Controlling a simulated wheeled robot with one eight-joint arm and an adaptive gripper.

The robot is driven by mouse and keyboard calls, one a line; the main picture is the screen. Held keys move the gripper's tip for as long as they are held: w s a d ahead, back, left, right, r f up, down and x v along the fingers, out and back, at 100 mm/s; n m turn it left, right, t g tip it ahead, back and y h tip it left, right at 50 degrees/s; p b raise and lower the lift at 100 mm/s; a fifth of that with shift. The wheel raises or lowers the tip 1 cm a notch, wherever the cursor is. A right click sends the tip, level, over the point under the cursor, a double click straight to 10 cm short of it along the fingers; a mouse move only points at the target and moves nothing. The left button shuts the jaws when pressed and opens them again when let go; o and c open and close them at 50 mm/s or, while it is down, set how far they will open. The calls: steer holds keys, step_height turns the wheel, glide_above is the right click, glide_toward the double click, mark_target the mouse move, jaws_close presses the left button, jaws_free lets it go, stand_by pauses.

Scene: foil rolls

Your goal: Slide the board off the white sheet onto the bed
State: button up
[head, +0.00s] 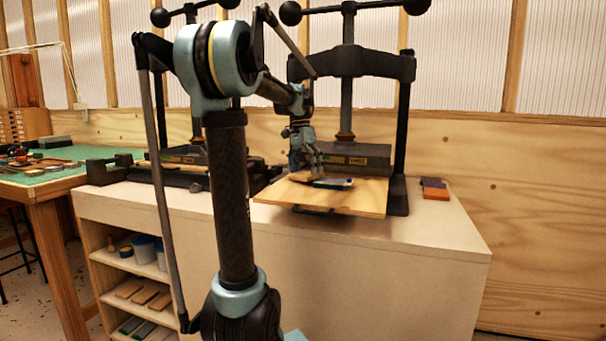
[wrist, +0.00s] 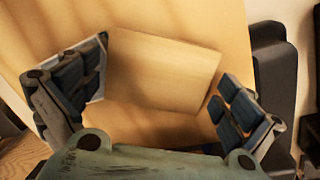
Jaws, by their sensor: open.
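A small pale wooden board (wrist: 165,70) lies between my gripper's fingers in the wrist view, slightly turned. My gripper (wrist: 163,98) is open, with a dark padded finger on each side of the board. I cannot tell whether either finger touches it. The bed (wrist: 75,22) is the wider pale wooden panel beneath; in the head view the bed (head: 355,203) sticks out at the front of the press. A thin white edge (wrist: 99,94) beside the left finger may be the white sheet; most of the sheet is hidden. In the head view my gripper (head: 308,175) is low over the bed.
The black press upright (head: 400,140) stands right of the bed, and a dark press block (head: 350,158) is behind it. Purple and orange blocks (head: 435,188) lie on the white counter (head: 440,225) at right. Another press (head: 180,165) stands left. The counter's front right is clear.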

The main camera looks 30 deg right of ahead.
mark_target(296, 177)
steer(key=c, duration=0.8)
steer(key=shift+a, duration=0.1)
steer(key=shift+w+a, duration=0.1)
steer(key=shift+a, duration=1.8)
steer(key=o, duration=0.8)
steer(key=shift+r, duration=0.1)
